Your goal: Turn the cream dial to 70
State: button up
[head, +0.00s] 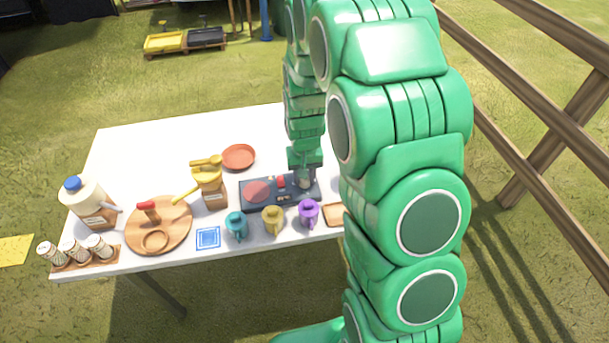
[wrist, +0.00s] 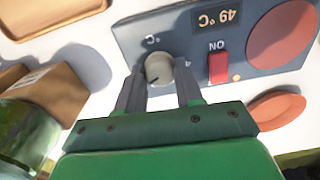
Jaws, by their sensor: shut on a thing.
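The dial (wrist: 158,68), a pale grey-cream knob with a dark pointer mark, sits on the dark hot plate unit (wrist: 140,35). My gripper (wrist: 158,84) is shut on the dial, one finger on each side of it. The small display (wrist: 213,17) on the unit shows upside down and seems to read 49 °C. A red switch (wrist: 218,68) marked ON is beside the dial. In the head view the unit (head: 258,206) lies near the table's front edge, and my gripper (head: 304,181) is over its right end, hiding most of the dial.
Teal (head: 236,226), yellow (head: 272,220) and purple (head: 308,212) mugs stand just in front of the unit. A red dish (head: 239,157) is behind it. A wooden board (head: 178,232) and a blue-capped jug (head: 88,203) are at left. The white table's back (head: 150,150) is clear.

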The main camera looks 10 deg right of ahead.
jog(key=shift+m, duration=0.5)
jog(key=o, duration=1)
jog(key=shift+o, duration=0.2)
notch_tip(320, 180, up, 8)
jog(key=shift+f, duration=0.2)
jog(key=shift+r, duration=0.1)
jog(key=shift+s+r, duration=0.1)
